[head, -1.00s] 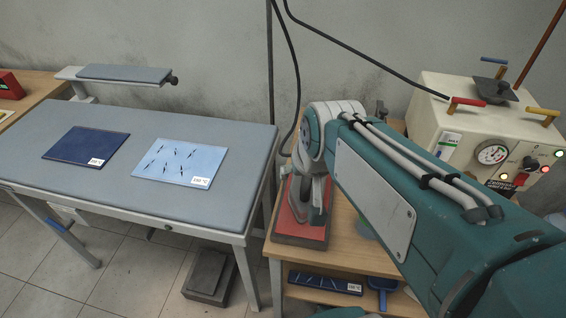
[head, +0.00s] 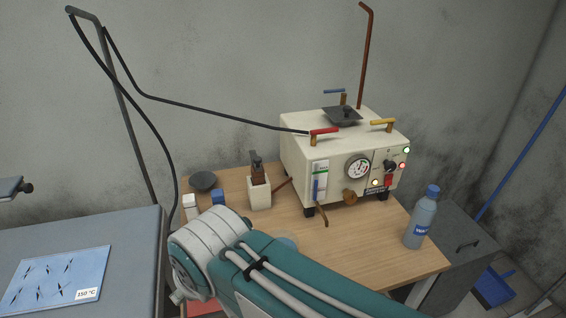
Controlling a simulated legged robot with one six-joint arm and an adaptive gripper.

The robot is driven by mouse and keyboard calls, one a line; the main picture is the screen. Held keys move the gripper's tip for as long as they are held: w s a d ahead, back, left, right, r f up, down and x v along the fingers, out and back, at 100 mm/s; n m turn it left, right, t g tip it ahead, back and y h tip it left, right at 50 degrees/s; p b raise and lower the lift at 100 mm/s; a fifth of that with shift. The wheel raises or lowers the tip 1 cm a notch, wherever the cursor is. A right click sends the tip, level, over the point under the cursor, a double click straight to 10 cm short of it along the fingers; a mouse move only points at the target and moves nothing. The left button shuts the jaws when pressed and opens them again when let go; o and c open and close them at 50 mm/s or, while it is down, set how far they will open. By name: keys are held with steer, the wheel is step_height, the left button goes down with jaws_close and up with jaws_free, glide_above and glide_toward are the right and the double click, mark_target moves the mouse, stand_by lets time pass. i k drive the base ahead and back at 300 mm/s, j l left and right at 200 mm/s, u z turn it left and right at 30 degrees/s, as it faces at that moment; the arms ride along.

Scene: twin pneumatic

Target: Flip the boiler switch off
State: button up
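The boiler (head: 325,150) is a cream box on the wooden table. Its front carries a round gauge (head: 357,167), a level glass, several small lamps and a red switch (head: 388,179) at the right. Green, red and yellowish lamps near the switch are lit. I cannot tell the switch's position at this size. My teal and grey arm reaches in from the bottom, in front of the table and left of the boiler. My gripper is hidden behind the arm or out of frame, so its fingers do not show.
A water bottle (head: 421,217) stands at the table's right front, close to the boiler panel. A white holder (head: 259,191) with a brown-handled tool stands left of the boiler. The ironing board (head: 120,232) is at the left. A grey cabinet (head: 457,246) stands right of the table.

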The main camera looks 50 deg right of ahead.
mark_target(388, 179)
steer(key=z, duration=0.35)
steer(key=k+z, duration=0.15)
steer(key=z, duration=0.2)
steer(key=k+z, duration=0.1)
steer(key=z, duration=1.3)
steer(key=i+j+z, duration=0.15)
steer(key=j+z, duration=0.2)
steer(key=i+l+u, duration=0.15)
steer(key=u, duration=0.2)
steer(key=l+u, duration=0.3)
steer(key=i+l, duration=0.05)
steer(key=l, duration=0.05)
